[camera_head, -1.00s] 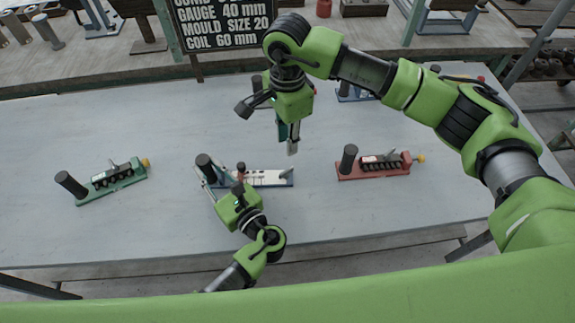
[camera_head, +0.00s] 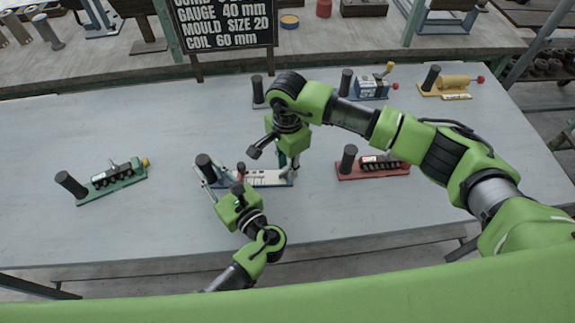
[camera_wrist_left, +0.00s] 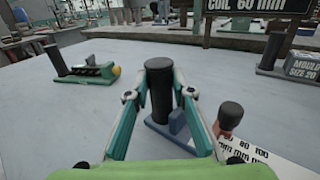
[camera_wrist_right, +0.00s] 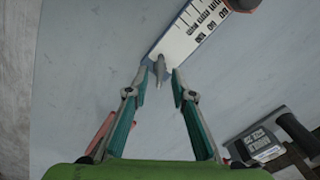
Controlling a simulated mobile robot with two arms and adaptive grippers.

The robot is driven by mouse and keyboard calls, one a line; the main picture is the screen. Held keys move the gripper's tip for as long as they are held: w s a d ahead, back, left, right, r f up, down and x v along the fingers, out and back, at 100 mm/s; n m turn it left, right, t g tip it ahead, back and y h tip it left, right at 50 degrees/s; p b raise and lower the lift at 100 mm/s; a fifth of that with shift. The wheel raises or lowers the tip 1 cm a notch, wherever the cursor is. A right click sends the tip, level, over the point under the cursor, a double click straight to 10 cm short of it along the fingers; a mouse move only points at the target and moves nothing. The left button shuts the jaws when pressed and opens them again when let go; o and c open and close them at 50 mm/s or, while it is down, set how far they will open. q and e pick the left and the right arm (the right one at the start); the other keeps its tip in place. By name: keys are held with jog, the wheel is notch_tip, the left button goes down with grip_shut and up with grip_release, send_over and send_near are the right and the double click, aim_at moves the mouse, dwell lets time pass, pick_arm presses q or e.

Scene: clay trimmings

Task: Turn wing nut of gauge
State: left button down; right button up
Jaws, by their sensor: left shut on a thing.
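The gauge (camera_head: 262,179), a white scale plate on a blue base with a dark post (camera_head: 204,164), lies mid-table. My left gripper (camera_head: 207,172) is shut on the post; the left wrist view shows its fingers on both sides of the post (camera_wrist_left: 159,88). The grey wing nut (camera_wrist_right: 159,68) stands at the scale's end in the right wrist view. My right gripper (camera_wrist_right: 159,76) is open, with one fingertip on each side of the wing nut. Contact cannot be told. In the head view the right gripper (camera_head: 292,166) is over the gauge's right end.
A green device (camera_head: 112,180) lies on the left, and a red one (camera_head: 373,166) to the right of the gauge. Blue (camera_head: 371,88) and yellow (camera_head: 452,86) devices stand farther back. A dark sign (camera_head: 222,24) stands behind. The table front is clear.

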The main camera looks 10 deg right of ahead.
jog(key=shift+f, duration=0.3)
grip_shut()
